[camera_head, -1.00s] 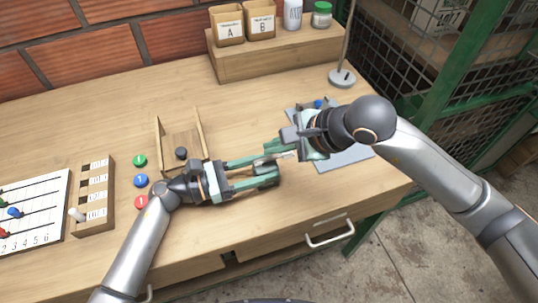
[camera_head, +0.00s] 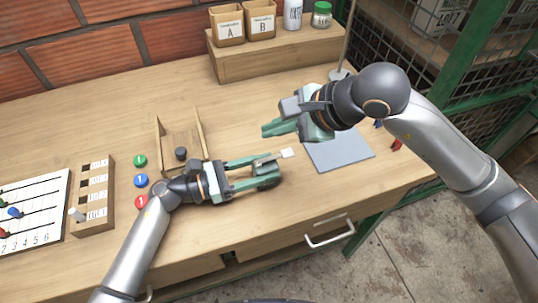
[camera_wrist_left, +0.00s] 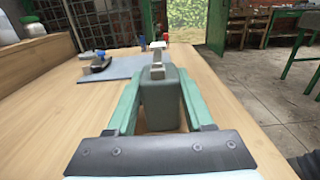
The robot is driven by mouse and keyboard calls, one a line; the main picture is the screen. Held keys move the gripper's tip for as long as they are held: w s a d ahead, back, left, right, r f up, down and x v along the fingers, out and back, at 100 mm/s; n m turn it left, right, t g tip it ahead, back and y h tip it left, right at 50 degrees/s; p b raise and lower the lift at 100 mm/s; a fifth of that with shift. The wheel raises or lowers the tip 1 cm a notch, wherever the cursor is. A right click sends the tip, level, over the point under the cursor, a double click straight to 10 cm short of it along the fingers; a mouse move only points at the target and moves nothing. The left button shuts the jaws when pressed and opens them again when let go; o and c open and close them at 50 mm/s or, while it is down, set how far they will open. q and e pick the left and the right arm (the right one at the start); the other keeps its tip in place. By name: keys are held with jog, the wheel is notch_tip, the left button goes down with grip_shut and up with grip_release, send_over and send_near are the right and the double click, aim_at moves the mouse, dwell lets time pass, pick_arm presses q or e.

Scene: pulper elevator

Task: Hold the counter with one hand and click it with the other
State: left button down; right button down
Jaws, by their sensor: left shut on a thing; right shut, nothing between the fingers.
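The counter is a small grey-green box with a light metal piece on top. In the head view the counter (camera_head: 267,171) sits between the fingers of my left gripper (camera_head: 262,173), which is shut on it over the front of the bench. My right gripper (camera_head: 268,130) is shut and empty. Its fingertips are above the counter in the head view, apart from it. The counter's display cannot be seen.
A wooden tray (camera_head: 183,140), coloured discs (camera_head: 140,181) and a slotted block (camera_head: 93,195) stand left. A wooden shelf (camera_head: 270,55) is behind.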

pick_arm(q)
jog(key=shift+c, duration=1)
grip_release()
